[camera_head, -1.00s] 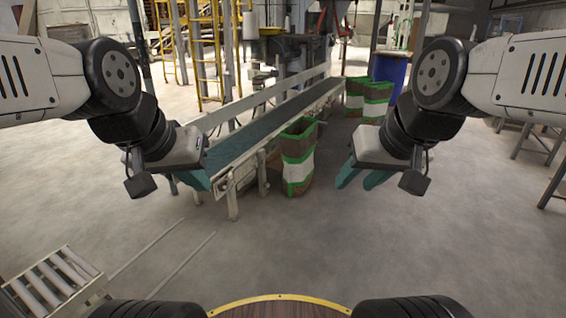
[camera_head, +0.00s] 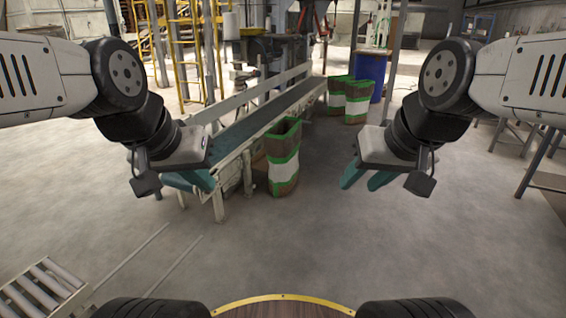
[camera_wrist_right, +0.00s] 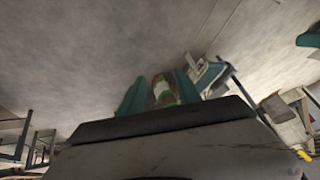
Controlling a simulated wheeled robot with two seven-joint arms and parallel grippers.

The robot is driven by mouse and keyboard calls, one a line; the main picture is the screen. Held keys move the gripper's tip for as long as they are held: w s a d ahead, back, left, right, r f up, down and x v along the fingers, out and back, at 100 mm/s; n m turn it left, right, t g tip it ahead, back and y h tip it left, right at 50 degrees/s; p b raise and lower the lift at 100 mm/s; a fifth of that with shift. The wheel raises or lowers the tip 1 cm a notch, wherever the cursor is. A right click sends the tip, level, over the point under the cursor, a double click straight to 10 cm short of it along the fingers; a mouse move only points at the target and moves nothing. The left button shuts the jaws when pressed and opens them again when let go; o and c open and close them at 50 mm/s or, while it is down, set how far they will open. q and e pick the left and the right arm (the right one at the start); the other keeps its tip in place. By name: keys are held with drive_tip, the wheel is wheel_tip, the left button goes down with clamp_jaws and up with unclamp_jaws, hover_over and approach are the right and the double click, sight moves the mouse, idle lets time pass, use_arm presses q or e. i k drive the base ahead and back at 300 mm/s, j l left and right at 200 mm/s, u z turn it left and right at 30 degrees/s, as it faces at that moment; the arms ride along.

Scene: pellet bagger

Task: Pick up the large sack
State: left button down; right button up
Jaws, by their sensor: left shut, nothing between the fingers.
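A brown sack with green and white bands (camera_head: 284,170) stands upright on the floor beside the near end of the conveyor, its top open. Two similar sacks, one (camera_head: 336,96) and another (camera_head: 358,104), stand farther back; I cannot tell by size which is the large one. My left gripper (camera_head: 188,182) is shut and empty, left of the near sack, in front of the conveyor end. My right gripper (camera_head: 364,180) is open and empty, to the right of the near sack and apart from it. In the right wrist view a sack (camera_wrist_right: 163,92) shows in the gap between the teal fingers.
The conveyor (camera_head: 235,140) runs back from the near sack's left side. A roller table (camera_head: 40,290) is at the lower left. Metal stands (camera_head: 535,165) are at the right. The middle floor is clear.

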sight(282, 151)
drive_tip(key=i+z, duration=0.2)
drive_tip(key=i, duration=3)
drive_tip(key=i+l+u, duration=0.2)
drive_tip(key=i, duration=0.25)
drive_tip(key=i+u, duration=0.2)
drive_tip(key=i, duration=0.3)
drive_tip(key=i+l+u, duration=0.2)
drive_tip(key=i, duration=0.25)
drive_tip(key=l, duration=0.1)
